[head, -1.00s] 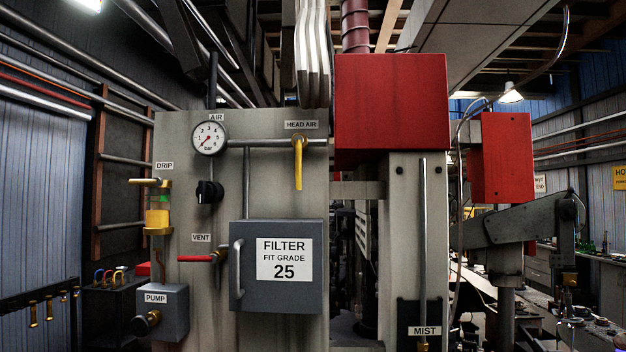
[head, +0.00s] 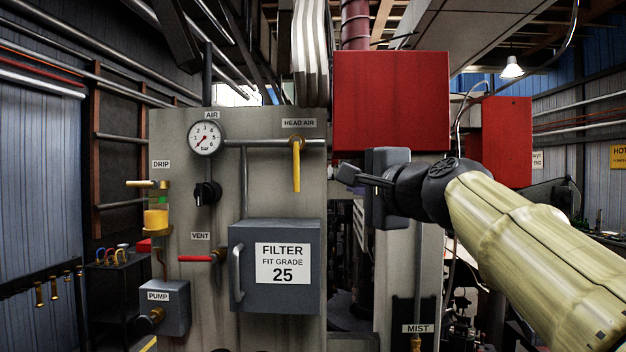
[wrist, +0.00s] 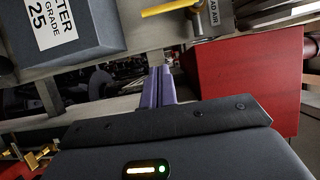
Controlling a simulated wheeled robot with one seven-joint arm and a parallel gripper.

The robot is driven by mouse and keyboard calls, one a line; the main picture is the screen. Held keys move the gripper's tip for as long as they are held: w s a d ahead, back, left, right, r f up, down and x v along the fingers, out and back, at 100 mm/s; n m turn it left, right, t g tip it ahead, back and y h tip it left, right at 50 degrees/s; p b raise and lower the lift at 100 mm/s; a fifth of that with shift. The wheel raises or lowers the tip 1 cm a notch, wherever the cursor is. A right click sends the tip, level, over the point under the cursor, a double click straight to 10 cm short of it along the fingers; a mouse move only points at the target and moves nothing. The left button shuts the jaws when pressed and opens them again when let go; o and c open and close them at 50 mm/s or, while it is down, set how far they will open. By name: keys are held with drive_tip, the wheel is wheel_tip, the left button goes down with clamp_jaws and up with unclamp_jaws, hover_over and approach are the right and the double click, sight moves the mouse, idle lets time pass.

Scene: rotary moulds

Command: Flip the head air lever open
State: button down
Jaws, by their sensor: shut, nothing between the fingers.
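The head air lever (head: 296,170) is a yellow handle hanging straight down from its valve on the horizontal pipe, under the HEAD AIR label (head: 299,123). In the wrist view the yellow lever (wrist: 172,7) shows at the top, with its label beside it. My gripper (head: 342,172) is to the right of the lever and apart from it, at about the height of its lower half in the head view. Its fingers (wrist: 162,72) are shut together with nothing between them, pointing toward the panel.
The grey filter box (head: 240,275) stands out from the panel below the lever. A red box (head: 392,100) is up and right, close above my gripper in the picture. The air gauge (head: 205,138), black knob (head: 207,192) and red vent lever (head: 195,258) are to the left.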

sight(296, 166)
drive_tip(key=shift+w, duration=0.15)
drive_tip(key=shift+a, duration=0.1)
drive_tip(key=w+a+p, duration=0.3)
drive_tip(key=w, duration=0.1)
drive_tip(key=w+a+p, duration=0.3)
drive_tip(key=w+a, duration=0.1)
drive_tip(key=shift+w+a+r, duration=0.1)
drive_tip(key=shift+w+a, duration=0.1)
drive_tip(key=shift+w, duration=0.05)
drive_tip(key=shift+s+a+p, duration=0.25)
drive_tip(key=shift+p, duration=0.1)
drive_tip(key=shift+w+d+f, duration=0.1)
drive_tip(key=shift+w+f, duration=0.15)
drive_tip(key=shift+w, duration=0.1)
drive_tip(key=shift+s+r, duration=0.1)
drive_tip(key=shift+s, duration=0.05)
